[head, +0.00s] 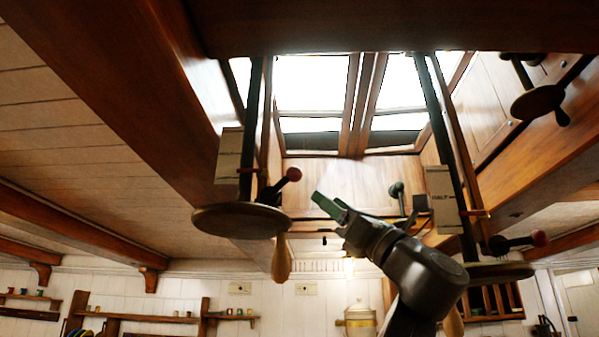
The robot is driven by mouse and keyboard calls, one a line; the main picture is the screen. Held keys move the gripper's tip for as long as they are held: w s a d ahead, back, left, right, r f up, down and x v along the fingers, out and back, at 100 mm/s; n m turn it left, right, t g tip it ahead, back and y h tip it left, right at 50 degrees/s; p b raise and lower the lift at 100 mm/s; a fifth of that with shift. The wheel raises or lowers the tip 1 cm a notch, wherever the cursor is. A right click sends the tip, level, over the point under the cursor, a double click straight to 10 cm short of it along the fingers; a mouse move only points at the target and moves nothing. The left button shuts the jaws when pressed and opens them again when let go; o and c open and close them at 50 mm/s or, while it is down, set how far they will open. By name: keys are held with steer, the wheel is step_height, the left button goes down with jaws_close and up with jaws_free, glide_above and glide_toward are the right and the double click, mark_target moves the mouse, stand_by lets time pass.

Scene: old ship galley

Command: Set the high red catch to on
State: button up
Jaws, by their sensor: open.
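My gripper (330,205), with greenish fingers, is raised between the two wheels, nearer the left one. It is open, with nothing seen in it, and looks apart from both levers.
Pale label plates (229,156) (440,195) hang beside the dark vertical bars. A wooden handle (282,258) hangs below the left wheel. A heavy beam (130,90) runs along the left. Another wheel (537,102) is at upper right. Shelves (160,318) line the far wall.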

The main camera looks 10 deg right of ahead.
mark_target(299, 179)
steer(key=p+x, duration=0.4)
steer(key=x, duration=0.6)
steer(key=shift+w+a+r+p, duration=0.2)
steer(key=shift+a+r+p, duration=0.05)
steer(key=shift+p, duration=0.05)
steer(key=shift+f, duration=0.1)
jaws_close()
